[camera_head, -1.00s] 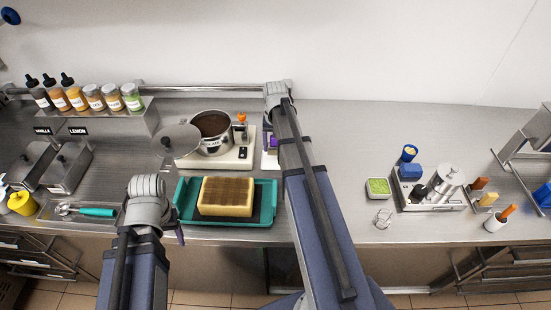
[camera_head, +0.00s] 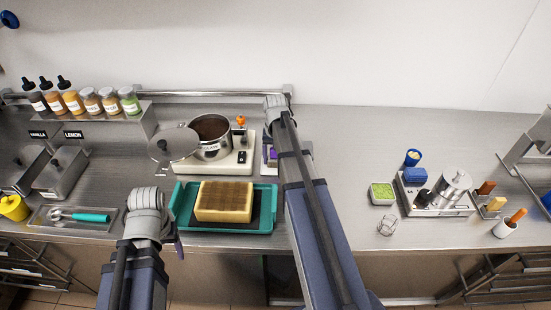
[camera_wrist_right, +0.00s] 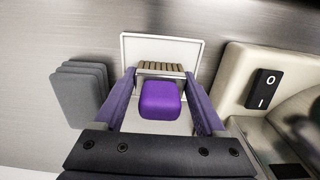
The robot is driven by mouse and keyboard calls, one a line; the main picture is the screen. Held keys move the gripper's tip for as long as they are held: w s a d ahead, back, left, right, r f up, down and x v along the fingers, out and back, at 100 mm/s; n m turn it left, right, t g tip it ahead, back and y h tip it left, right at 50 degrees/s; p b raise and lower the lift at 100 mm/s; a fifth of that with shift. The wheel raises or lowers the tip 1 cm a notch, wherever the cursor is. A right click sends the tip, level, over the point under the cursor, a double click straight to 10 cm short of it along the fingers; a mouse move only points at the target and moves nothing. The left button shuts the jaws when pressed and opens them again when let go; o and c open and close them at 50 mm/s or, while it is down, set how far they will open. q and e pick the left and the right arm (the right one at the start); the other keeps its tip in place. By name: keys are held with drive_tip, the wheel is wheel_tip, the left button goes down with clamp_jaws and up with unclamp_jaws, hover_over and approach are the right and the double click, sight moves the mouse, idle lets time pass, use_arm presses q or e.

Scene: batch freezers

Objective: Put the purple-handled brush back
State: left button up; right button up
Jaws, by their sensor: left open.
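The purple-handled brush (camera_wrist_right: 160,98) shows in the right wrist view, its block-shaped purple handle nearest the camera and a strip of brown bristles just beyond it. It is at a white tray or holder (camera_wrist_right: 161,49); whether it rests in it is unclear. My right gripper (camera_wrist_right: 163,100) is open, with one finger on each side of the handle and gaps between. In the head view my right arm mostly hides this spot; a bit of purple (camera_head: 272,154) shows beside it. My left gripper (camera_head: 179,247) hangs at the counter's front edge, away from the brush, its jaws mostly hidden by my wrist.
A pot (camera_head: 211,136) on a white hot plate (camera_head: 240,163) stands just left of the brush. A teal tray (camera_head: 185,213) with a yellow block (camera_head: 224,202) lies in front. Grey pads (camera_wrist_right: 80,93) stand beside the white holder.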

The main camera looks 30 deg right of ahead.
drive_tip(key=o, duration=0.4)
drive_tip(key=shift+c, duration=0.2)
drive_tip(key=shift+r, duration=0.2)
wheel_tip(320, 180, up, 12)
drive_tip(key=p, duration=1.2)
drive_tip(key=s+a+n, duration=0.1)
drive_tip(key=s+a, duration=0.1)
drive_tip(key=a, duration=0.3)
drive_tip(key=s+a+n, duration=0.2)
drive_tip(key=a, duration=0.4)
drive_tip(key=s+a+n, duration=0.1)
drive_tip(key=s+a, duration=0.1)
drive_tip(key=a, duration=0.4)
drive_tip(key=shift+a+n+h, duration=0.25)
drive_tip(key=shift+n+h, duration=0.05)
drive_tip(key=shift+n, duration=0.1)
drive_tip(key=s+a+n, duration=0.5)
drive_tip(key=s+a, duration=0.5)
drive_tip(key=a, duration=0.3)
drive_tip(key=shift+s+h, duration=0.25)
drive_tip(key=shift+h, duration=0.05)
